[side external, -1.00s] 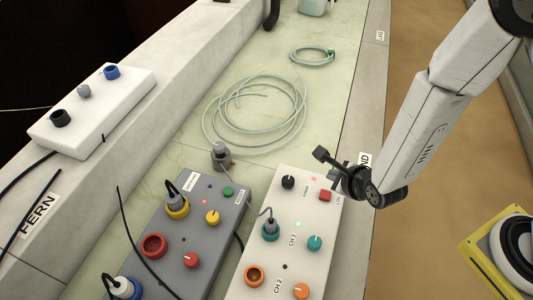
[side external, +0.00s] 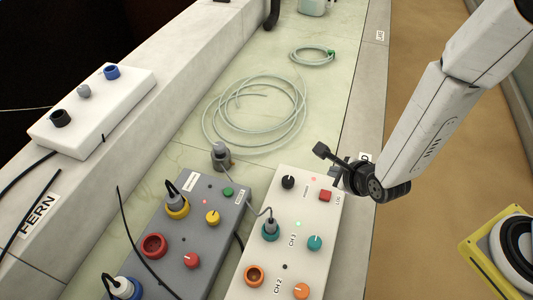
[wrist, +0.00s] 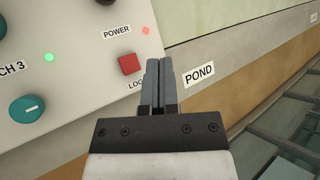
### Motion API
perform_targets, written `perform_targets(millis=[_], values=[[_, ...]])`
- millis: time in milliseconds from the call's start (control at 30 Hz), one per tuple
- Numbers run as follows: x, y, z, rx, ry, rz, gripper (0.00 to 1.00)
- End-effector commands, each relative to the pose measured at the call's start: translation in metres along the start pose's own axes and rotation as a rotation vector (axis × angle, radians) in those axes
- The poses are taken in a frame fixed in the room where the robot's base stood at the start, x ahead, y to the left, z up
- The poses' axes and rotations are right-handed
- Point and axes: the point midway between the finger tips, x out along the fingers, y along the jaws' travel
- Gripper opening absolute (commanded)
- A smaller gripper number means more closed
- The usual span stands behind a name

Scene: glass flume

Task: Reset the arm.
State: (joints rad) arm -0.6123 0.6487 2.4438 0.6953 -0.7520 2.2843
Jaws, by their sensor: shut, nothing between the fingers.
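My gripper (side external: 335,177) is shut and empty over the right edge of the white control box (side external: 262,215), close to its red square button (side external: 325,196). In the wrist view the two grey fingers (wrist: 158,65) lie side by side, just right of the red button (wrist: 130,64). I cannot tell from these views whether the fingertips touch the box. A red light (wrist: 146,30) by the word POWER and a green light (wrist: 49,57) by CH 3 are lit.
A grey control box (side external: 215,228) with plugs and knobs stands left of the white one. A coiled hose (side external: 303,110) lies behind on the pale green floor. A white box (side external: 95,125) sits on the left ledge. A yellow-framed object (side external: 480,250) is at lower right.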

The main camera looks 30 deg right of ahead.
Motion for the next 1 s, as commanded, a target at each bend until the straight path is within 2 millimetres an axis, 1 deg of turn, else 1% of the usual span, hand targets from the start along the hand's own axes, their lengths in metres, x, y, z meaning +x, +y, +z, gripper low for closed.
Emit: perform_targets(millis=[167, 267, 667, 1000], values=[[-0.002, -0.007, 0.002, -0.117, 0.009, 0.037, 0.00], [-0.004, -0.013, 0.002, -0.229, 0.014, 0.073, 0.00], [-0.022, -0.044, -0.003, -0.799, -0.012, 0.237, 0.00], [-0.045, -0.072, -0.019, -1.310, -0.080, 0.363, 0.00]])
